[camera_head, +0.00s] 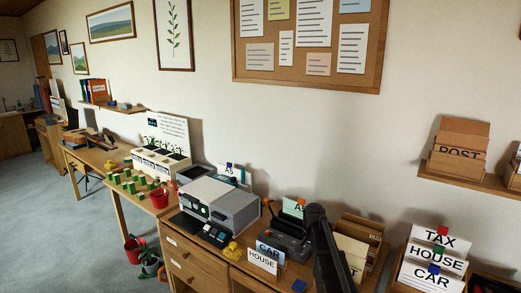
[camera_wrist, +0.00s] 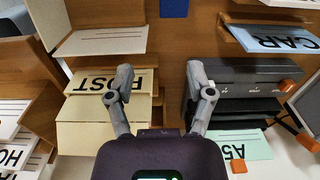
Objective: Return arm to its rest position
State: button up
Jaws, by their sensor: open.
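My gripper (camera_wrist: 160,82) is open and shows nothing between its two grey fingers in the wrist view. It points down over the desk, between a cream folder marked POST (camera_wrist: 105,82) and a dark slotted machine (camera_wrist: 240,85). I cannot tell its height above them. In the head view my dark arm (camera_head: 328,255) rises in front of the desk's right part, and the fingers cannot be made out there.
The dark machine (camera_head: 284,240) holds a green card marked A5 (camera_wrist: 240,145). CAR and HOUSE cards (camera_head: 262,262) stand before it. A grey printer (camera_head: 225,205) is to the left. TAX, HOUSE and CAR folders (camera_head: 435,258) stand right. A shelf (camera_head: 470,180) juts from the wall.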

jog(key=s+a+n, duration=0.1)
jog(key=s+n, duration=0.5)
jog(key=s, duration=2)
jog(key=shift+a+r+n+p, duration=0.35)
jog(key=shift+n+p, duration=0.05)
jog(key=shift+c, duration=0.8)
